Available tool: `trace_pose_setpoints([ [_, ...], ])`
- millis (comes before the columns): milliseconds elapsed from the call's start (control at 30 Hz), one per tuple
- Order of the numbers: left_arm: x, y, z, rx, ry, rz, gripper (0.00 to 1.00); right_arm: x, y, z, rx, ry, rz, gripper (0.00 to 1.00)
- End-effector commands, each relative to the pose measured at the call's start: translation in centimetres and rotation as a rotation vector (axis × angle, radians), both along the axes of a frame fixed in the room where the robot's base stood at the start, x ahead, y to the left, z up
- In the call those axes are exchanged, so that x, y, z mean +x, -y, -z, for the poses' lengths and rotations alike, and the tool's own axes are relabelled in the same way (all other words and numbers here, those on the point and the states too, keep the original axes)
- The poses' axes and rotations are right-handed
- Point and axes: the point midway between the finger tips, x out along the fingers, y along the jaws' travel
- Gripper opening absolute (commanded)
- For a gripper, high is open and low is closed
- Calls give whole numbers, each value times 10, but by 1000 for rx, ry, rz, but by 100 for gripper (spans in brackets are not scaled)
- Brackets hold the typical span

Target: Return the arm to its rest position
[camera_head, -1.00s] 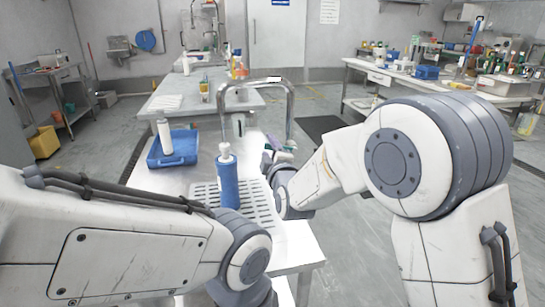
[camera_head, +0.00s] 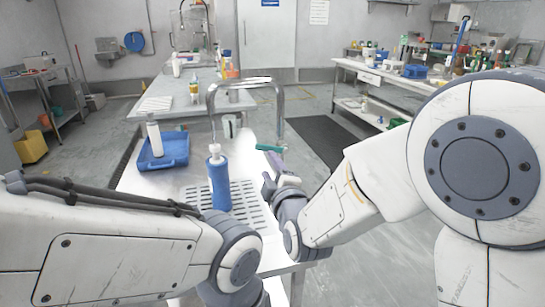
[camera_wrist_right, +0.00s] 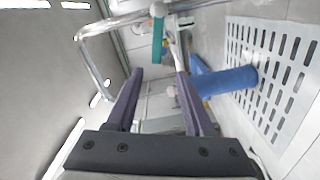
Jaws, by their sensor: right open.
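My right arm reaches in from the right in the head view. Its gripper (camera_head: 277,168) is over the right side of the bench, right of a blue bottle with a white top (camera_head: 219,190). In the right wrist view the two purple fingers (camera_wrist_right: 158,80) are spread apart with nothing held between them. The blue bottle (camera_wrist_right: 225,82) lies to their right there, apart from them. My left arm crosses the lower left of the head view; its gripper is outside the frame.
The bottle stands on a slotted white tray (camera_head: 246,212). A metal arch (camera_head: 240,84) rises behind it. A teal item (camera_head: 270,148) is just beyond my right gripper, also in the wrist view (camera_wrist_right: 158,40). A blue tray (camera_head: 180,145) holds a white bottle (camera_head: 154,138).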

Motion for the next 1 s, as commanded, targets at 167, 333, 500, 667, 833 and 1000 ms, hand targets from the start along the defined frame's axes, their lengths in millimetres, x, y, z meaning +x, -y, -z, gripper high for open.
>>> trace_pose_setpoints([
  [167, 0, 0, 0, 0, 0, 0, 100, 0, 46, 44, 147, -292, 74, 52],
  [333, 0, 0, 0, 0, 0, 0, 100, -34, 117, 111, 401, -728, 306, 52],
  [500, 0, 0, 0, 0, 0, 0, 100, -78, 162, 148, 577, -989, 543, 52],
  [667, 0, 0, 0, 0, 0, 0, 100, -115, 190, 166, 691, -1137, 736, 52],
  [833, 0, 0, 0, 0, 0, 0, 100, -151, 213, 178, 790, -1246, 928, 52],
  [1000, 0, 0, 0, 0, 0, 0, 100, -185, 230, 184, 869, -1319, 1108, 52],
])
